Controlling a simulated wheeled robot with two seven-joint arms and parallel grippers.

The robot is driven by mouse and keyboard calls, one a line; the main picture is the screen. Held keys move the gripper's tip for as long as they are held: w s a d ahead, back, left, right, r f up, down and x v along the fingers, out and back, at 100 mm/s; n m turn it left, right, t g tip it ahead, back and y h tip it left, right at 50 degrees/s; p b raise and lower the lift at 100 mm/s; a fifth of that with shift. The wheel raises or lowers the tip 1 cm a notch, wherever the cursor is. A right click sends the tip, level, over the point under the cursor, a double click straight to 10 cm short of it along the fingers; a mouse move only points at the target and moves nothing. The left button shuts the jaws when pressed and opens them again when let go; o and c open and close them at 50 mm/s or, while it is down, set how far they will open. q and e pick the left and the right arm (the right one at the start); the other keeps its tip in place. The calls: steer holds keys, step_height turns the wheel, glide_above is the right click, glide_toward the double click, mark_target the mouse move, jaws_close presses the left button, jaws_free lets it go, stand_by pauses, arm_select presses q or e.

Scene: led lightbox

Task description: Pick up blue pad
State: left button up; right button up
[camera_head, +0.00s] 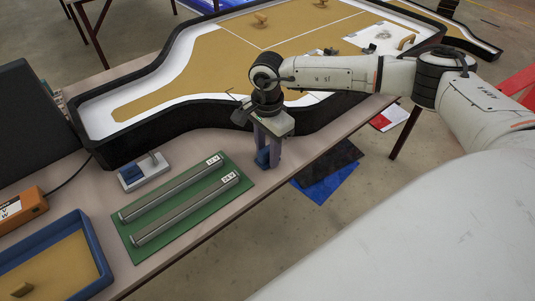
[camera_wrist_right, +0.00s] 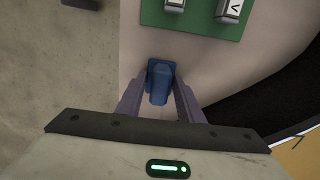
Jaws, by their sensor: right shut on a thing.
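The blue pad (camera_head: 262,157) is between the fingers of my right gripper (camera_head: 268,160), at the table's front edge. In the right wrist view the blue pad (camera_wrist_right: 160,80) sits between the two purple-grey fingers of the right gripper (camera_wrist_right: 157,96), which are shut on it. The fingers hide part of its sides. I cannot tell whether its lower end touches the table. My left gripper is not in view.
A green board (camera_head: 180,205) with two metal bars lies left of the gripper. A grey block with a blue part (camera_head: 143,172) stands behind it. A blue-rimmed tray (camera_head: 100,262) is at front left. A black-walled track (camera_head: 180,137) fills the back.

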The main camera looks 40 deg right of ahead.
mark_target(268, 148)
step_height(268, 148, up, 10)
steer(key=shift+r+b, duration=0.1)
steer(key=shift+b, duration=0.35)
